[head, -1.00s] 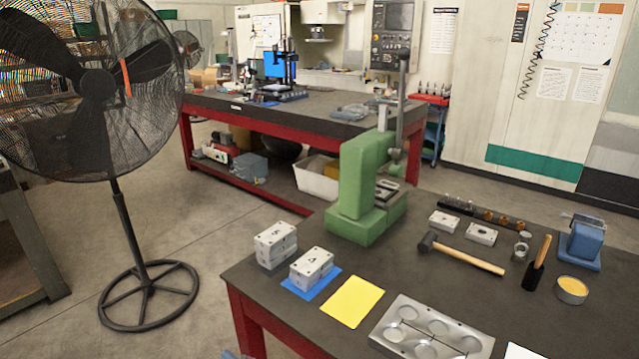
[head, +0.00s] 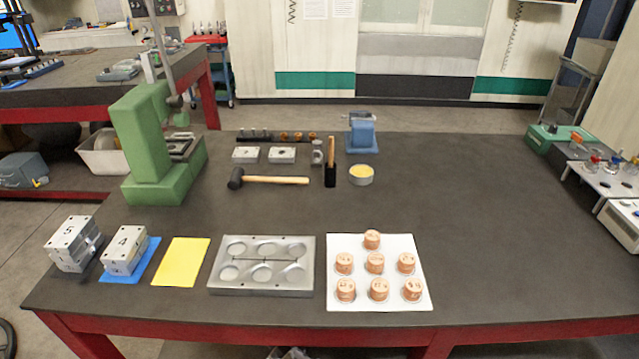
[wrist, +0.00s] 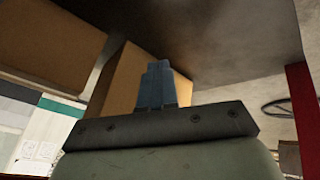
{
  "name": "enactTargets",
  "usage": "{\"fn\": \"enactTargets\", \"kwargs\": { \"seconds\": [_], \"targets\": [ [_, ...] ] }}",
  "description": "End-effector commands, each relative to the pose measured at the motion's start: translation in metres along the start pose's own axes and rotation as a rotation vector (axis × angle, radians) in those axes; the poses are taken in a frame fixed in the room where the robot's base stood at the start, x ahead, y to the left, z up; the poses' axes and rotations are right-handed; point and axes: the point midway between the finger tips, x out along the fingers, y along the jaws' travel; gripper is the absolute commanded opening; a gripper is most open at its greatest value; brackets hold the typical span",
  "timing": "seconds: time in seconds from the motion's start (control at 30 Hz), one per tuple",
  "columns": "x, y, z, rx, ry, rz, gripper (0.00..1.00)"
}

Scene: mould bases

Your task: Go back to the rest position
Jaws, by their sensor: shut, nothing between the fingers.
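My gripper (wrist: 155,85) shows in the wrist view as two blue fingers close together, shut with nothing between them. It points toward tan, box-like surfaces and is clear of the tabletop objects. In the head view, a small grey shape shows at the bottom edge, too cut off to identify. The mould bases marked 5 (head: 72,244) and 4 (head: 124,250) stand at the left of the dark table (head: 480,240); the one marked 4 is on a blue mat (head: 143,268).
On the table are a yellow sheet (head: 180,262), a metal cavity plate (head: 262,284), a white board (head: 415,250) with several copper-coloured pieces, a green press (head: 145,150), a mallet (head: 265,180) and a blue vise (head: 361,135). The right middle of the table is clear.

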Motion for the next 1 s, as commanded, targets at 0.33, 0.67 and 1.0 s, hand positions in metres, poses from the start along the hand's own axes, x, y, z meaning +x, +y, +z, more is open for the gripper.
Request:
{"fn": "enactTargets", "kwargs": {
  "seconds": [0.33, 0.67, 1.0],
  "targets": [
    [-0.013, 0.044, 0.162, 0.293, -0.391, -0.031, 0.0],
    [-0.058, 0.035, 0.288, 0.573, -0.73, -0.128, 0.0],
    [-0.117, -0.002, 0.366, 0.824, -1.006, -0.276, 0.0]
  ]
}}
